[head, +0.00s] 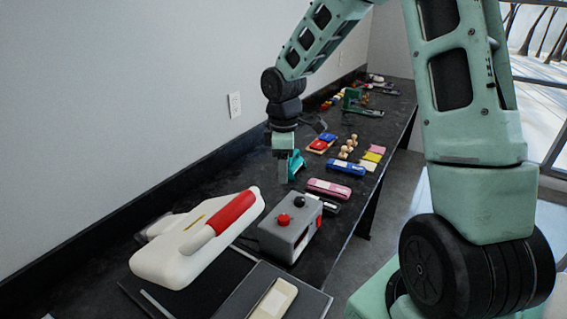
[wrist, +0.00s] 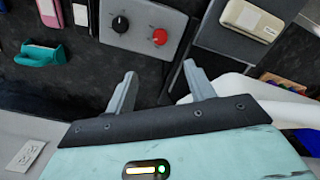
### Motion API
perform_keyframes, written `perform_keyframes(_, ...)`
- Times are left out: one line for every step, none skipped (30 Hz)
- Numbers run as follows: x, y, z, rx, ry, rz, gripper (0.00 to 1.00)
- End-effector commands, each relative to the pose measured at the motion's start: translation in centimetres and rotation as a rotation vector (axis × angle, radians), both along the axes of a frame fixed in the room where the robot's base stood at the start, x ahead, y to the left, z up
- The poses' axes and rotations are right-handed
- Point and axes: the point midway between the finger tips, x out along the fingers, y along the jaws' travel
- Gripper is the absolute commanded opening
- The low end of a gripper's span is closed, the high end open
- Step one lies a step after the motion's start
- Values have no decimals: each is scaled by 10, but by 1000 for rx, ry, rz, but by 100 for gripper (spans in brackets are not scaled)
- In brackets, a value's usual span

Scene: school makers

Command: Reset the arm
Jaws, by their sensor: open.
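My arm reaches over the black bench in the head view, with my gripper (head: 284,168) pointing down above the bench near the wall side. In the wrist view my gripper (wrist: 160,84) shows two grey fingers spread apart, with only dark bench surface between them. Nothing is held. A grey box with a black and a red knob (head: 290,228) stands nearer the camera in the head view; it also shows beyond the fingertips in the wrist view (wrist: 138,30). A teal object (head: 296,165) is beside my gripper in the head view, partly hidden; a teal item (wrist: 40,55) lies left in the wrist view.
A large white device with a red handle (head: 195,240) stands on the bench's near part. Pink (head: 328,188) and blue (head: 345,167) items lie along the right side. Wooden stamps and small coloured pieces sit farther back. The wall (head: 130,90) borders the bench's left side.

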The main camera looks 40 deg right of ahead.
Motion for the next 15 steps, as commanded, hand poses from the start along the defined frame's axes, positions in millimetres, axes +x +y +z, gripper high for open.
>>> perform_keyframes(0,0,4,-1,-1,1,54)
perform_keyframes(0,0,6,0,-1,1,54)
perform_keyframes(0,0,8,1,-1,1,54)
perform_keyframes(0,1,8,1,-1,1,54)
perform_keyframes(0,1,9,1,-1,1,54)
perform_keyframes(0,1,10,1,0,1,54)
perform_keyframes(0,1,10,1,0,1,54)
perform_keyframes(0,1,10,1,0,1,54)
perform_keyframes(0,1,10,1,0,1,54)
perform_keyframes(0,0,10,1,0,1,54)
perform_keyframes(0,0,9,1,0,1,54)
perform_keyframes(0,0,9,1,0,1,54)
perform_keyframes(0,0,9,1,0,1,54)
perform_keyframes(0,0,9,1,0,1,54)
perform_keyframes(0,0,9,1,0,1,54)
